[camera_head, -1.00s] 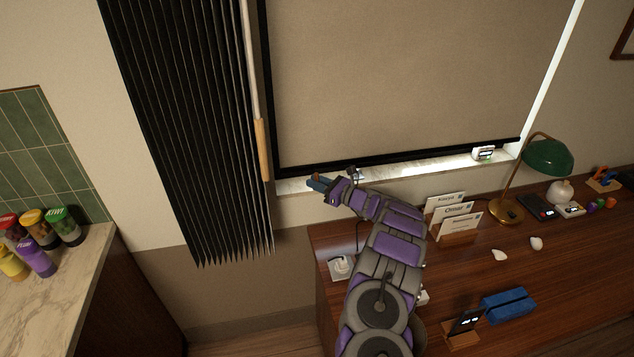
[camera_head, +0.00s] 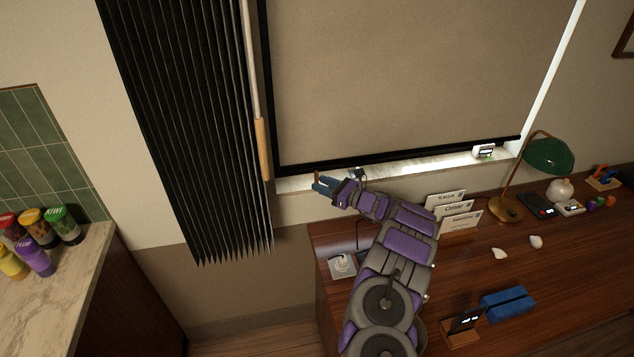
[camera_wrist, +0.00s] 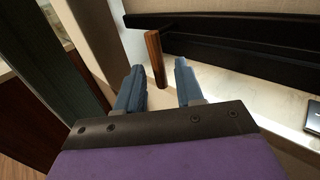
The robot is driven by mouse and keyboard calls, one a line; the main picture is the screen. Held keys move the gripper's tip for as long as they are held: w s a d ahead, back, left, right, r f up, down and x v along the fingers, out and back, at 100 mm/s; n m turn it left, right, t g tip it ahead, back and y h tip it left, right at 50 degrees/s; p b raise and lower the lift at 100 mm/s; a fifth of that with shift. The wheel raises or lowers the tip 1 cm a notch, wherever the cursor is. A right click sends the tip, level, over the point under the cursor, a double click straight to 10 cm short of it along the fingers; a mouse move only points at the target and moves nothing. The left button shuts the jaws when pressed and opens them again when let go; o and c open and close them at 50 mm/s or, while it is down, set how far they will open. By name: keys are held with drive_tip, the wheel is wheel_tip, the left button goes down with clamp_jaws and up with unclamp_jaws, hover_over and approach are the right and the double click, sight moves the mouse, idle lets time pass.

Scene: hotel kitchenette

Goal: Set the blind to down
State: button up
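The beige roller blind (camera_head: 400,75) covers most of the window. Its black bottom bar (camera_head: 400,158) hangs close above the pale sill, with a bright strip below it. A small brown wooden pull (camera_head: 317,175) is at the bar's left end; in the wrist view this pull (camera_wrist: 155,58) stands in front of the black bar (camera_wrist: 235,42). My gripper (camera_head: 321,187) is at the sill's left end. In the wrist view my gripper (camera_wrist: 160,80) is open, its blue fingers either side of the pull's lower end, with gaps on both sides.
Black vertical slats (camera_head: 190,140) with a wooden wand (camera_head: 262,148) hang left of the window. A desk (camera_head: 390,300) below holds name cards (camera_head: 455,215), a green lamp (camera_head: 548,155) and a blue box (camera_head: 508,303). A small clock-like device (camera_head: 483,152) stands on the sill.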

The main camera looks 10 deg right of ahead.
drive_tip(key=p+v, duration=0.2)
drive_tip(key=v, duration=1.2)
drive_tip(key=shift+s+d+p, duration=0.2)
drive_tip(key=shift+d+p, duration=0.1)
drive_tip(key=shift+f, duration=0.1)
